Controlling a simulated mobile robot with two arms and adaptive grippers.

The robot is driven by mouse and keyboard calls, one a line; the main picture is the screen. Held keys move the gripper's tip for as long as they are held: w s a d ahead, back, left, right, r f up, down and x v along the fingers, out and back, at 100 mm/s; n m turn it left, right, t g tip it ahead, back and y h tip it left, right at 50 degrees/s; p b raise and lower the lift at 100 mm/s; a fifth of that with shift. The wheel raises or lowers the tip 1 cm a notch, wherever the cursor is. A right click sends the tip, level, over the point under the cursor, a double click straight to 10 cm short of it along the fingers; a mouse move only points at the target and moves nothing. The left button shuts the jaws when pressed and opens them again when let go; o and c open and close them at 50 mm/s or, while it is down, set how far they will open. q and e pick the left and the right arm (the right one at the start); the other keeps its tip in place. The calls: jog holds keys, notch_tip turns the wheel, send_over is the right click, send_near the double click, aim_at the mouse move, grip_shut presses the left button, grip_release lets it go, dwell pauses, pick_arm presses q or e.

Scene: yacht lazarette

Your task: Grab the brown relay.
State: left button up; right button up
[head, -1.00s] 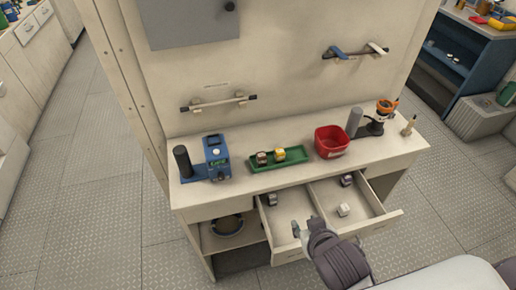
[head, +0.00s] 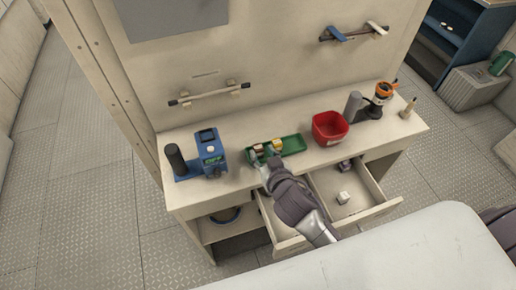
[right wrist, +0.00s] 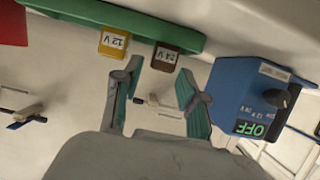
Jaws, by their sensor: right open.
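The brown relay (head: 258,149), marked 24 V, stands at the left part of the green tray (head: 298,150) on the counter. In the right wrist view the brown relay (right wrist: 165,57) is just beyond the fingertips, roughly between their lines. My right gripper (head: 262,163) is open and empty at the tray's front edge; it also shows in the right wrist view (right wrist: 159,76). I cannot tell whether it touches the relay. A yellow relay (head: 278,145), marked 12 V, stands to the right of the brown one and shows in the right wrist view (right wrist: 113,43). My left gripper is not in view.
A blue switch box (head: 210,155) reading OFF stands left of the tray, a red bin (head: 329,128) right of it. Below, an open drawer (head: 370,209) holds a white relay (head: 343,198) and a dark one (head: 345,165). My right arm passes over the drawer.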

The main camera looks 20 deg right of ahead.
aim_at(258, 147)
jog(key=shift+w, duration=0.35)
jog(key=p+x, duration=0.2)
jog(key=x, duration=0.2)
jog(key=shift+w+a+r, duration=0.1)
jog(key=shift+a, duration=0.05)
jog(key=shift+w+f, duration=0.25)
jog(key=shift+w, duration=0.1)
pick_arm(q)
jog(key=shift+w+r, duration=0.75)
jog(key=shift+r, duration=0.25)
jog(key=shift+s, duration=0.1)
pick_arm(e)
jog(key=shift+s, duration=0.1)
jog(key=shift+c, duration=0.4)
jog(key=shift+c, duration=1.2)
grip_shut()
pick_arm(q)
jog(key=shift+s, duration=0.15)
pick_arm(e)
jog(key=shift+r, duration=0.1)
